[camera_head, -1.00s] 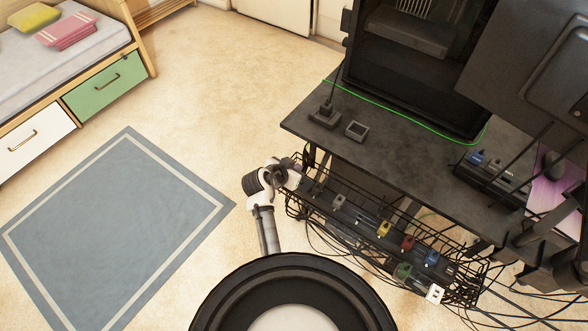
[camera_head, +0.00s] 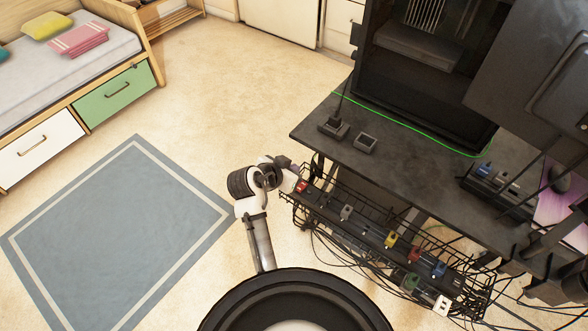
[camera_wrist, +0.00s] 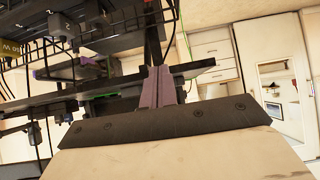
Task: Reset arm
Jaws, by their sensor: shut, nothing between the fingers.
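My arm reaches up from my base to the left end of the cable tray in the head view. My gripper (camera_wrist: 160,85) shows in the wrist view with its two purple fingers together and nothing between them. In the head view only a small dark part of my gripper (camera_head: 284,163) shows past the white wrist, beside the desk's near left corner. The wire cable tray (camera_head: 330,212) under the desk edge holds a power strip with several coloured plugs. A red plug (camera_head: 302,187) sits at its left end, close to my gripper.
The dark desk (camera_head: 400,160) carries a computer case (camera_head: 420,80) and a monitor (camera_head: 540,75). Loose cables (camera_head: 345,250) hang below the tray. Open floor (camera_head: 240,85) and a blue-grey rug (camera_head: 115,235) lie to the left, before a bed with drawers (camera_head: 118,92).

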